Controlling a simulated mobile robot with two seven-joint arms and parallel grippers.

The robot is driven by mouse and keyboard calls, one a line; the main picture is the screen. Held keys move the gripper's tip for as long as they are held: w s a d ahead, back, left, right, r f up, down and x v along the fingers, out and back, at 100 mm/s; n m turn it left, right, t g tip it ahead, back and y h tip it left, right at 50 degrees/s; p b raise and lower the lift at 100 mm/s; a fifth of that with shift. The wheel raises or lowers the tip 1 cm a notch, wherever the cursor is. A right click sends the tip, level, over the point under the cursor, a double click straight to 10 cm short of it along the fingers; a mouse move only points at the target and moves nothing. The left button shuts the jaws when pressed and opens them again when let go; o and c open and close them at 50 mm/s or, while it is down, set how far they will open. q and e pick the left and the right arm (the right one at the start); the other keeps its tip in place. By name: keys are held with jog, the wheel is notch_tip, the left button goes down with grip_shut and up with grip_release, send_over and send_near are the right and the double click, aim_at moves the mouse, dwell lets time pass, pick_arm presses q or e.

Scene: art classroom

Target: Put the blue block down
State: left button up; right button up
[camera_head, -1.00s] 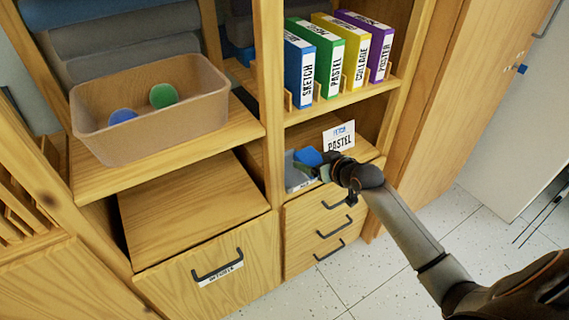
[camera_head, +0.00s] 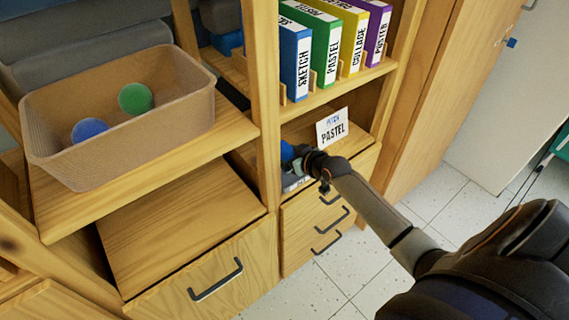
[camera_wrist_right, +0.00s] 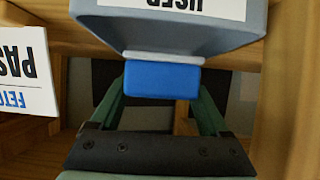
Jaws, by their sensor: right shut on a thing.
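The blue block (camera_head: 287,152) is at the end of my right arm, in the shelf bay with the small drawers. In the right wrist view the blue block (camera_wrist_right: 160,81) sits between the two green fingers of my right gripper (camera_wrist_right: 160,90), which are shut on it. A grey tray (camera_wrist_right: 168,35) with a "USED" label lies right beside the block; I cannot tell if they touch. In the head view my right gripper (camera_head: 300,163) hides most of the grey tray (camera_head: 292,184). My left gripper is not in view.
A "PASTEL" card (camera_head: 332,127) stands just right of the gripper. A wooden upright (camera_head: 266,110) borders the bay on the left. Above are several coloured binders (camera_head: 325,45). A tan bin (camera_head: 120,120) with a blue and a green ball stands on the left shelf.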

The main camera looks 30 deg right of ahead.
notch_tip(320, 180, down, 3)
jog(key=shift+f+b, duration=0.1)
jog(key=shift+b, duration=0.4)
jog(key=shift+f, duration=0.15)
jog(key=o, duration=1.2)
jog(key=shift+c, duration=0.2)
